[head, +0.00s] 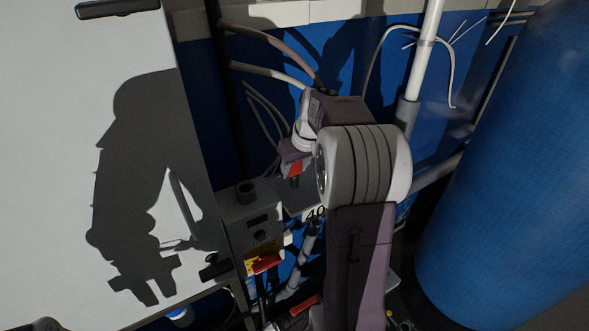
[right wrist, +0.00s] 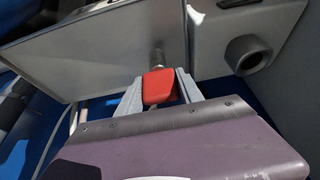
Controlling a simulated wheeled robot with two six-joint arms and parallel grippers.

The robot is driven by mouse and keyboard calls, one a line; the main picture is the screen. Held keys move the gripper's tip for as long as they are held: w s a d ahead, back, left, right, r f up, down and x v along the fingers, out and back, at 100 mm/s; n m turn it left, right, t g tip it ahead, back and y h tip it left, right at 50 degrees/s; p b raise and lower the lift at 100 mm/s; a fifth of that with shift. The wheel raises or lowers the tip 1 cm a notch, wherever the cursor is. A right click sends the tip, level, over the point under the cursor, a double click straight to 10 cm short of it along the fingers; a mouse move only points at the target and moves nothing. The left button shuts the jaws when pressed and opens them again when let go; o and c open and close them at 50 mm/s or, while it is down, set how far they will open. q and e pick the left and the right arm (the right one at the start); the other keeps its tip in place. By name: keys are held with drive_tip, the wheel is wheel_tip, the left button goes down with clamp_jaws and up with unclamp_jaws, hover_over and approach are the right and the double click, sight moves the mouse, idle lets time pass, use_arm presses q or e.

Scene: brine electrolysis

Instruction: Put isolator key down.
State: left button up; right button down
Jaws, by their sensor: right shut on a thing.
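The isolator key (head: 295,169) is red with a darker stem below. In the right wrist view the red key (right wrist: 158,87) sits between the two grey fingers, its metal stem pointing at a flat grey plate (right wrist: 105,50). My right gripper (head: 294,172) is shut on the key. In the head view it holds the key above or in front of the grey plate (head: 295,203) beside the control box. I cannot tell whether the stem touches the plate.
A white cabinet (head: 60,150) fills the left side. A large blue tank (head: 510,170) stands at the right. Cables and pipes run behind.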

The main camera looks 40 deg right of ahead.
drive_tip(key=shift+f, duration=0.6)
drive_tip(key=shift+d+f, duration=0.1)
drive_tip(key=shift+f, duration=0.1)
drive_tip(key=shift+w+f, duration=0.1)
drive_tip(key=shift+w, duration=0.05)
drive_tip(key=shift+f, duration=0.1)
drive_tip(key=c, duration=0.8)
unclamp_jaws()
drive_tip(key=shift+o, duration=0.2)
